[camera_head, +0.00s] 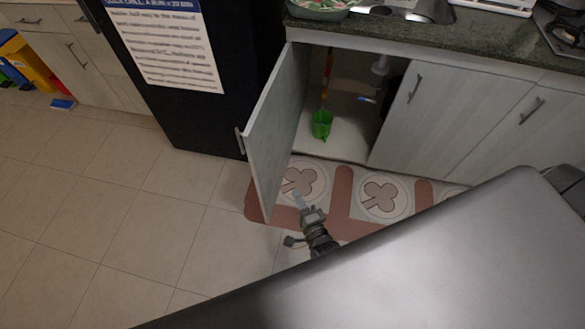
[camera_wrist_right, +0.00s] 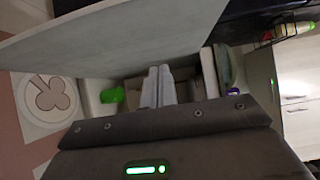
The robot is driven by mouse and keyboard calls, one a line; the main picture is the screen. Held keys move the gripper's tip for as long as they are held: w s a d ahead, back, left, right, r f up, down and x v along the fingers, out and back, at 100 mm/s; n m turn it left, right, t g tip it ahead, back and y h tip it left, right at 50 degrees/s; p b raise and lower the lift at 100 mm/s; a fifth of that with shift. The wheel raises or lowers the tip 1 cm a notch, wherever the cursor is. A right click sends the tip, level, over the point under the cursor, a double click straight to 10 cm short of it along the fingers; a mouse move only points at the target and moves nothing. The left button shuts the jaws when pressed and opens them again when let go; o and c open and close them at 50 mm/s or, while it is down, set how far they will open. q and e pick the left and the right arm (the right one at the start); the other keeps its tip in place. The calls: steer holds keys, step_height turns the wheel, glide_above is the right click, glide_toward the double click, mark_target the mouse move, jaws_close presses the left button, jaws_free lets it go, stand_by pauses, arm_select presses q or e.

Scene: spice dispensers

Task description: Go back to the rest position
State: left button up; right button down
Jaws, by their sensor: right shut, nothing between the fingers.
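My right gripper (camera_head: 299,199) is low in front of the open cabinet door (camera_head: 276,130) in the head view, above the floor mat. Its two fingers (camera_wrist_right: 157,86) are together in the right wrist view, with nothing between them. The door's pale panel (camera_wrist_right: 110,38) runs across the upper part of that view, close to the gripper; I cannot tell whether they touch. My left gripper is not in view.
A patterned mat (camera_head: 343,190) lies before the cabinets. A black fridge (camera_head: 205,100) stands left of the open door. A dark counter (camera_head: 400,35) runs above the cabinets. My own large grey body part covers the lower right.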

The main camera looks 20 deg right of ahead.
steer(key=s+d+f+n+g+y, duration=0.1)
steer(key=s+f+n+g, duration=0.4)
steer(key=f, duration=0.6)
steer(key=s+f+n+g, duration=0.3)
steer(key=s+f+n, duration=0.3)
steer(key=f, duration=0.4)
steer(key=s+d+f+n+g+h, duration=0.1)
steer(key=s+d+f+n+g, duration=0.3)
steer(key=s, duration=0.7)
steer(key=s+d+f+n+g, duration=0.5)
steer(key=s+d+f, duration=0.3)
steer(key=s, duration=0.3)
steer(key=shift+s+f+h, duration=0.2)
steer(key=shift+s+h, duration=0.15)
steer(key=shift+h, duration=0.05)
steer(key=shift+w+a, duration=0.1)
